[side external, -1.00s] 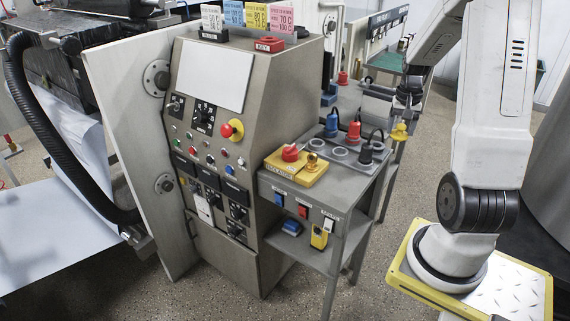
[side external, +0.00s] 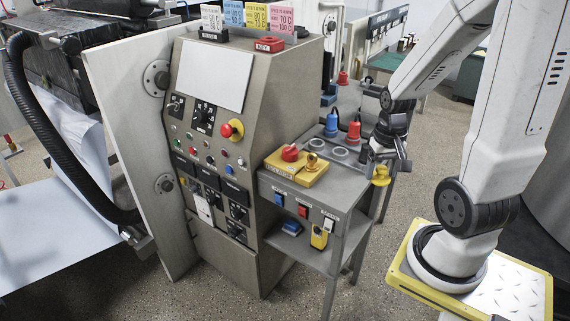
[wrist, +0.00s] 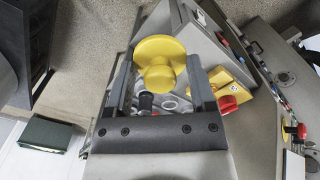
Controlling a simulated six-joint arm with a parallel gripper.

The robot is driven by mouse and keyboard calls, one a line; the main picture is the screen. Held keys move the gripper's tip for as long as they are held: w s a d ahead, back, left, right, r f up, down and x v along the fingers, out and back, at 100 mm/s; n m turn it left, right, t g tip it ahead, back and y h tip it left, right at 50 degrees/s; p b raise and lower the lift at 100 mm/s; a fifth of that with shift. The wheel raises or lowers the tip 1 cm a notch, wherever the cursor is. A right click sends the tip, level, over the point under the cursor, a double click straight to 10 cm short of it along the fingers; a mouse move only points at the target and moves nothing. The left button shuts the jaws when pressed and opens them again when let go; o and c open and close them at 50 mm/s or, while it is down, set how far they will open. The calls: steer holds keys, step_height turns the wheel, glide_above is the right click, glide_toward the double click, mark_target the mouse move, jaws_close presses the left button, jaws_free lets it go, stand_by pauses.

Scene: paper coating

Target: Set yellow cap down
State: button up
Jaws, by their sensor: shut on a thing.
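The yellow cap (side external: 381,177) hangs from my gripper (side external: 384,163) beside the right edge of the grey side table (side external: 345,198). In the wrist view the cap (wrist: 158,50) is a round yellow disc with a smaller knob, held between the two grey fingers (wrist: 160,75). My gripper is shut on it. In the side view the cap shows in front of the table's edge, apart from the tabletop as far as I can tell. The tabletop has round ringed holes (side external: 340,152), with a blue plug (side external: 331,125) and a red plug (side external: 353,131) standing behind them.
A yellow box (side external: 296,172) with a red knob sits at the table's near left corner. A black plug (wrist: 147,101) shows below the cap in the wrist view; my gripper hides it in the side view. The control cabinet (side external: 225,150) stands to the left.

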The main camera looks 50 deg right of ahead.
steer(key=shift+a, duration=0.1)
steer(key=w+d+f, duration=0.4)
steer(key=w, duration=0.4)
glide_above(343, 195)
steer(key=f, duration=0.4)
steer(key=shift+w+d+f, duration=0.2)
steer(key=shift+w+d, duration=0.15)
steer(key=shift+d, duration=0.05)
steer(key=shift+w+d+f, duration=0.25)
steer(key=shift+w+f, duration=0.15)
steer(key=shift+f, duration=0.1)
steer(key=shift+w+d+f, duration=0.1)
steer(key=shift+w+f, duration=0.1)
steer(key=shift+f, duration=1.65)
steer(key=shift+f, duration=0.1)
